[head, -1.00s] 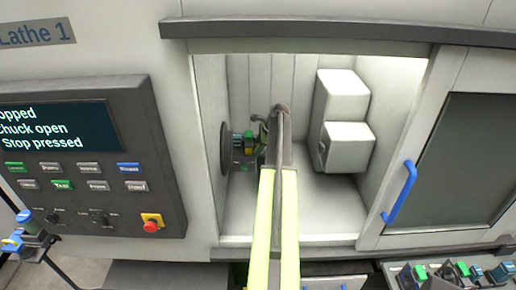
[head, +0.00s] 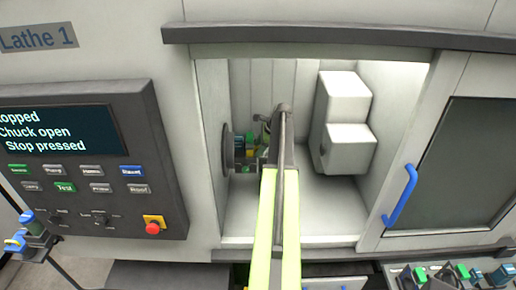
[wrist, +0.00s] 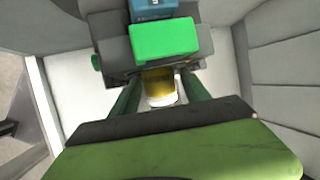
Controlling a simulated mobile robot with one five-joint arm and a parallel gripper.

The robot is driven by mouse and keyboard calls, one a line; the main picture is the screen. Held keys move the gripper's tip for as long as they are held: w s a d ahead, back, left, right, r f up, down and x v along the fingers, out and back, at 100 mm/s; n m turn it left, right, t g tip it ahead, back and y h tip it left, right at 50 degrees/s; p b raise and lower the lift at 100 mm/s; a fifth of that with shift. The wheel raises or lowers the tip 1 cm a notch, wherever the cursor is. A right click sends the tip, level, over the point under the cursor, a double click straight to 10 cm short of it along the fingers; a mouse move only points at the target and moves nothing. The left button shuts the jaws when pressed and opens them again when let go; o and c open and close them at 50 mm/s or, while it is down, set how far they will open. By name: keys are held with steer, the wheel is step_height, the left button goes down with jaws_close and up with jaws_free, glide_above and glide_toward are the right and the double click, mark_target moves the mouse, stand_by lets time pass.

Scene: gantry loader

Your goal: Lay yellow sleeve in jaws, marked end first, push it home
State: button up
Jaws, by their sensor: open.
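The yellow sleeve (wrist: 159,84) shows in the wrist view between my gripper's green fingers, with a pale end facing me. Its far end is hidden at the grey chuck jaws (wrist: 117,48), which carry green and blue blocks. How deep it sits, and its marked end, I cannot tell. My gripper (wrist: 158,76) is open around the sleeve, with the fingers apart on either side. In the head view the round dark chuck (head: 228,150) is at the left of the lathe bay, and my gripper is just right of it, partly hidden by my arm.
A white stepped block (head: 346,145) stands right of my arm inside the bay. The sliding door with its blue handle (head: 401,195) is at the right. The control panel (head: 80,160) at the left reads "Chuck open" and "Stop pressed". The bay floor is clear.

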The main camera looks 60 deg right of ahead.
steer(key=p+v, duration=1.3)
steer(key=v, duration=0.3)
steer(key=shift+a, duration=0.2)
steer(key=shift+s+r, duration=0.1)
